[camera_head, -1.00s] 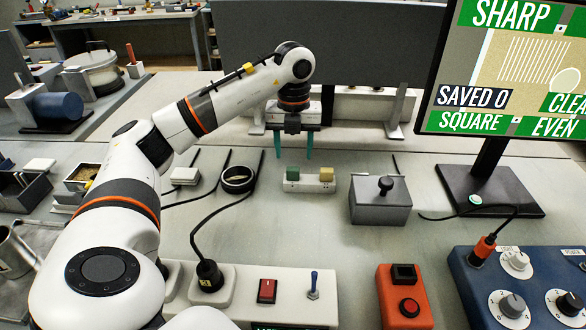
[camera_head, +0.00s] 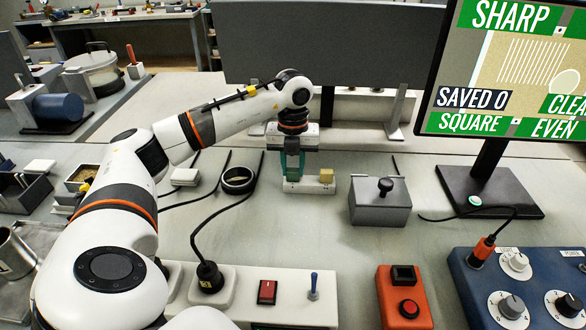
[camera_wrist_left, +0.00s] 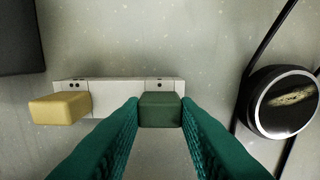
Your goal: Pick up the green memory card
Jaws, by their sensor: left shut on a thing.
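The green memory card (camera_wrist_left: 160,110) is a small dark green block at one end of a white holder (camera_wrist_left: 106,88). It sits between the two teal fingertips of my left gripper (camera_wrist_left: 160,118), which is shut on it. In the head view my left gripper (camera_head: 292,168) reaches down over the left end of the holder (camera_head: 310,188) and mostly hides the green card. A yellow card (camera_head: 326,175) stands at the holder's other end, and shows in the wrist view (camera_wrist_left: 60,107). The green card appears still at the holder. My right gripper is not in view.
A grey box with a black knob (camera_head: 380,200) stands right of the holder. A black ring (camera_head: 238,180) with a cable lies to the left. A monitor (camera_head: 505,70) is at right. Switches and an orange box (camera_head: 404,297) line the front. Bare table lies before the holder.

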